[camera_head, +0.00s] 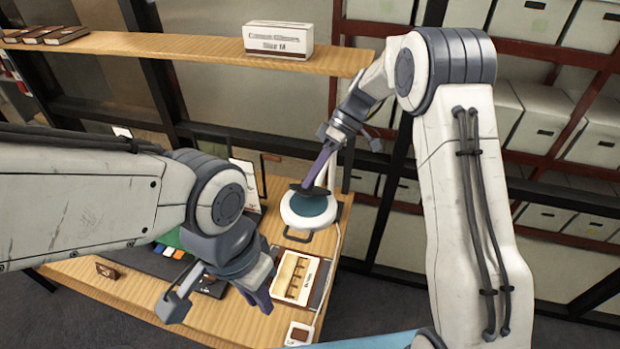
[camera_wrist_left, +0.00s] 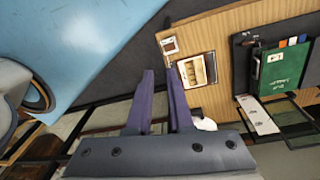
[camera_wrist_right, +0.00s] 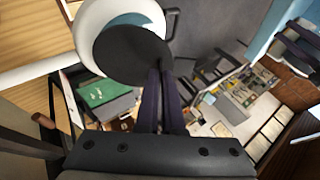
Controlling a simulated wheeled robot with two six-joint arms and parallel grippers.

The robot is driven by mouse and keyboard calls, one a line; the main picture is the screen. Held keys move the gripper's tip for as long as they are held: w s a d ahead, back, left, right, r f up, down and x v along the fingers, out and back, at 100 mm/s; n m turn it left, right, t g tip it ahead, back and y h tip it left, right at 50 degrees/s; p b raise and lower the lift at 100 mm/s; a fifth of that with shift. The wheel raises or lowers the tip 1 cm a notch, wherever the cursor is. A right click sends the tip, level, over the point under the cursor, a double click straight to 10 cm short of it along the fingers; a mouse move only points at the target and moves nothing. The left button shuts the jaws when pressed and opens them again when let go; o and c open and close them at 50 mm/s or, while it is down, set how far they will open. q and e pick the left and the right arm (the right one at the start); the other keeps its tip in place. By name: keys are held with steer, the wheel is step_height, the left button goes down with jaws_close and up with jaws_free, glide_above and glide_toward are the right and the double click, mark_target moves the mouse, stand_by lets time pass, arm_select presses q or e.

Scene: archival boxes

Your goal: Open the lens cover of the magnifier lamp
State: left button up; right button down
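The magnifier lamp (camera_head: 308,222) is on the wooden table, with a round white head and a teal lens (camera_head: 309,206). Its dark lens cover (camera_head: 309,190) stands tilted up off the lens at the far side. In the right wrist view the cover (camera_wrist_right: 132,54) is a dark disc, with part of the white rim (camera_wrist_right: 92,14) and lens showing behind it. My right gripper (camera_head: 313,180) comes down from above with its fingers close together at the cover's edge; the fingertips are partly hidden. My left gripper (camera_head: 218,304) is open and empty above the table's front, left of the lamp.
A shelf (camera_head: 180,48) carries a white archival box (camera_head: 278,39) behind.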

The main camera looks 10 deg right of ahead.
arm_select(q)
steer(key=shift+w, duration=0.2)
jaws_close()
steer(key=w+a+f+n+g+h, duration=0.1)
steer(key=w+f+n+g+h, duration=0.5)
steer(key=w+n, duration=0.55)
steer(key=w+a+f+n+g+h, duration=0.1)
steer(key=w+f+n+g+h, duration=0.45)
steer(key=n, duration=0.85)
steer(key=w+r+n+t+h, duration=0.1)
steer(key=w+n+t+h, duration=0.45)
steer(key=w, duration=0.55)
steer(key=shift+m+t+h, duration=0.4)
steer(key=shift+m+h, duration=0.3)
steer(key=shift+h, duration=0.1)
steer(key=x, duration=1)
steer(key=shift+w+d+r, duration=0.1)
steer(key=shift+d+r, duration=0.05)
steer(key=shift+d, duration=0.1)
